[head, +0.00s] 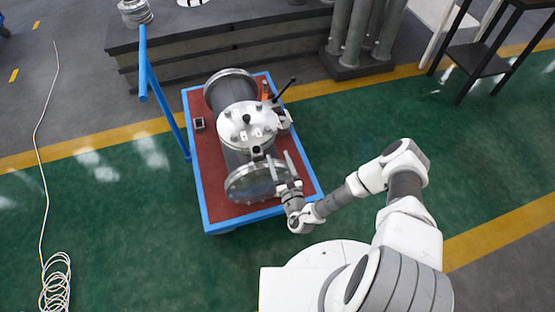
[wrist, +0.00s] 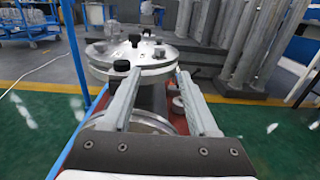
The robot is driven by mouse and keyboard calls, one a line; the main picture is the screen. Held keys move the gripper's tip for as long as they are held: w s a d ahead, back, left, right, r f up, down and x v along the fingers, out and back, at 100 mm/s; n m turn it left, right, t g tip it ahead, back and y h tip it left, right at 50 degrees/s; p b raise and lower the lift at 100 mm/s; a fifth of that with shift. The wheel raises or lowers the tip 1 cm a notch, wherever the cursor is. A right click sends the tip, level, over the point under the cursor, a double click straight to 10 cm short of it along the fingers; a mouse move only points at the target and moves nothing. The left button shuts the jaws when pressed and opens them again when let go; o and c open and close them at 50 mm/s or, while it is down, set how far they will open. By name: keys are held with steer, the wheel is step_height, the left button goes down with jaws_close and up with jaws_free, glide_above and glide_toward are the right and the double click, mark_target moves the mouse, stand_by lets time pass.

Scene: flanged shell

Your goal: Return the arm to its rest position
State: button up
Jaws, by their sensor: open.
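My gripper (head: 281,171) is at the near right end of the flanged shell (head: 227,98), which lies on a red cart with a blue frame (head: 207,214). The shell's round top cover (head: 248,124) is bright metal with dark knobs. In the wrist view my gripper (wrist: 152,82) has its two long fingers apart with nothing held between them. The top cover (wrist: 132,62) shows beyond the fingertips there. The near end ring (head: 232,190) of the shell is beside my gripper. I cannot tell whether the fingers touch the shell.
A blue push handle (head: 164,100) rises at the cart's left. A small dark box (head: 199,123) and an orange-handled item (head: 265,88) are on the cart. Grey pipes (head: 352,30) and a black stand (head: 478,57) are behind. A cable (head: 42,180) lies left. Green floor at right is clear.

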stand_by(0.7)
steer(key=w+a+r+n+g+y, duration=0.1)
steer(key=a+r+n+g+y, duration=0.1)
steer(key=r+n+y, duration=0.55)
steer(key=w+a+r+n+g+y, duration=0.1)
steer(key=a+r+n+g+y, duration=0.25)
steer(key=r, duration=0.65)
steer(key=s+a+r+n+g+p, duration=0.1)
steer(key=s+r+n+g, duration=0.4)
steer(key=r+n+g, duration=0.15)
steer(key=s+a+r+n+g, duration=0.1)
steer(key=s+r+n+g, duration=0.3)
steer(key=r+n+g, duration=0.25)
steer(key=s+d+r+n+t+h+p, duration=0.1)
steer(key=s+d+r+n+t+h, duration=0.6)
steer(key=s+d+r+h, duration=0.9)
steer(key=s+d+r+n, duration=0.1)
steer(key=d+r, duration=0.3)
steer(key=d, duration=0.1)
steer(key=shift+n+p, duration=0.3)
steer(key=shift+s, duration=0.1)
